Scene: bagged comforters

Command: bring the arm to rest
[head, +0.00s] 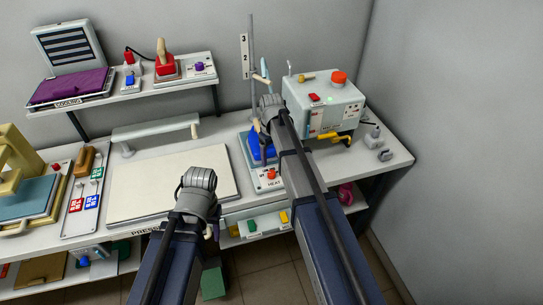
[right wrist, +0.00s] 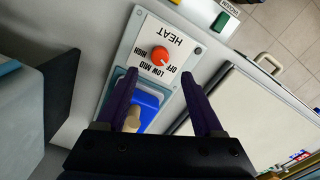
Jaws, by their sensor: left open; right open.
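My right arm reaches over the HEAT station at the back right of the bench. In the right wrist view my right gripper (right wrist: 160,73) is open, its two purple fingers apart with nothing held. Beyond and between them show the HEAT panel (right wrist: 178,28) with an orange knob (right wrist: 160,55) and a blue block (right wrist: 148,101) with a beige handle (right wrist: 132,116). The blue block also shows in the head view (head: 262,153), beside my right wrist. My left gripper (head: 208,228) is over the front edge of the bench near the pale press board; its fingers are mostly hidden by my wrist.
The pale board (head: 150,185) lies bare mid-bench. A grey machine with a red knob (head: 325,102) stands right of my right arm. A thin upright post (head: 252,60) rises behind the HEAT station. A shelf (head: 140,90) holds cooling gear. The wall closes the right side.

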